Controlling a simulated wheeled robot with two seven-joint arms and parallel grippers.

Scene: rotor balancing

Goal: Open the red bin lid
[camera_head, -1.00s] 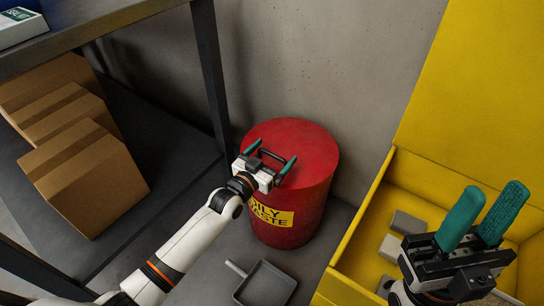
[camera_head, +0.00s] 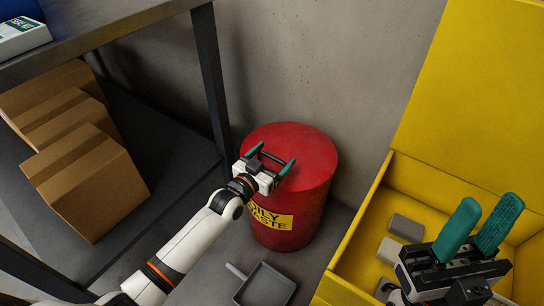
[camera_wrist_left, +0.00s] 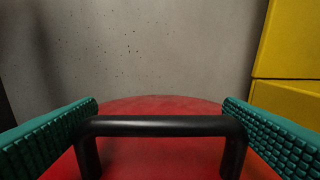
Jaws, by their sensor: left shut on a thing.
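The red bin (camera_head: 300,205) stands on the floor against the wall, with a yellow "OILY WASTE" label on its side. Its round red lid (camera_head: 310,150) is down on the bin. My left gripper (camera_head: 270,160) is over the lid, shut on the black lid handle (camera_wrist_left: 160,126). In the left wrist view the handle spans between the two green fingers, one at each end, with the lid (camera_wrist_left: 160,104) behind it. My right gripper (camera_head: 490,212) is at the right, its fingers apart with nothing between them, above the yellow box.
A yellow box (camera_head: 350,240) with its yellow lid (camera_head: 475,100) raised stands right of the bin and holds grey blocks (camera_head: 405,227). A grey dustpan (camera_head: 265,285) lies in front. A dark shelf (camera_head: 213,80) with cardboard boxes (camera_head: 90,180) is at the left.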

